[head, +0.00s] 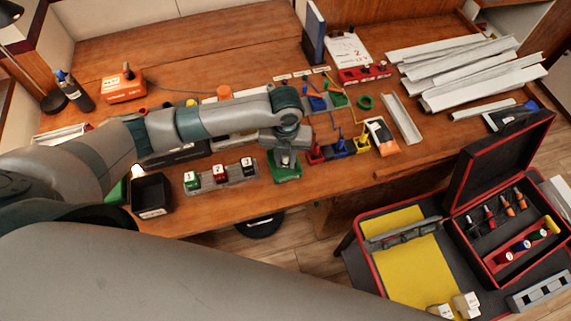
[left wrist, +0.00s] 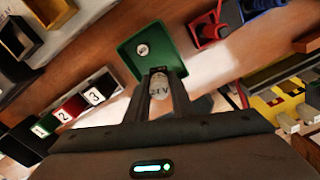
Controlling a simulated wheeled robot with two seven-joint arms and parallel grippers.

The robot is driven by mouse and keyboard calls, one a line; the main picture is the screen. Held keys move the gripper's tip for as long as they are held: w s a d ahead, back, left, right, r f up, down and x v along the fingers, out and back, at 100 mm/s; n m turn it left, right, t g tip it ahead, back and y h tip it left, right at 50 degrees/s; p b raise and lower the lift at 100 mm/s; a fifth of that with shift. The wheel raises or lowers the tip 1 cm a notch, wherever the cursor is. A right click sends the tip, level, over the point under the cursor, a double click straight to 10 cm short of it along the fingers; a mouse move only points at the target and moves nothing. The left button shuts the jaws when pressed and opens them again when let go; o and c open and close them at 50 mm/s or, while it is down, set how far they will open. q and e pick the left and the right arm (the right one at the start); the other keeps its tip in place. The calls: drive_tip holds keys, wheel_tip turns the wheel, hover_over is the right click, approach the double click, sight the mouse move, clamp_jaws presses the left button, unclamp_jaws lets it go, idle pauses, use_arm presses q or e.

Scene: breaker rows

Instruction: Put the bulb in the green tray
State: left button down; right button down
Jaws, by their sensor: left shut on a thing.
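The green tray (head: 285,175) sits at the front edge of the wooden bench, and shows in the left wrist view (left wrist: 127,48) just beyond my fingertips. My left gripper (head: 285,152) points down at the tray. In the left wrist view, my left gripper (left wrist: 160,78) is shut on the bulb (left wrist: 159,88), a pale piece marked "24V". The fingers hide its sides. The bulb is over or at the near part of the tray; I cannot tell whether it touches the floor. A small round pale mark (left wrist: 142,48) shows inside the tray. My right gripper is not in view.
Numbered green, red and black breakers (head: 220,173) stand left of the tray. A black bin (head: 151,195) is further left. Red, blue and yellow parts (head: 340,148) stand close to the right. An open black case (head: 500,215) is on the lower right table.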

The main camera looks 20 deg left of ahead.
sight(285, 167)
use_arm(q)
wheel_tip(285, 167, down, 3)
drive_tip(key=shift+f+p, duration=0.2)
drive_tip(key=shift+p, duration=0.65)
drive_tip(key=shift+f, duration=0.3)
drive_tip(key=shift+f, duration=0.1)
drive_tip(key=c, duration=1.8)
unclamp_jaws()
drive_tip(key=shift+c, duration=0.2)
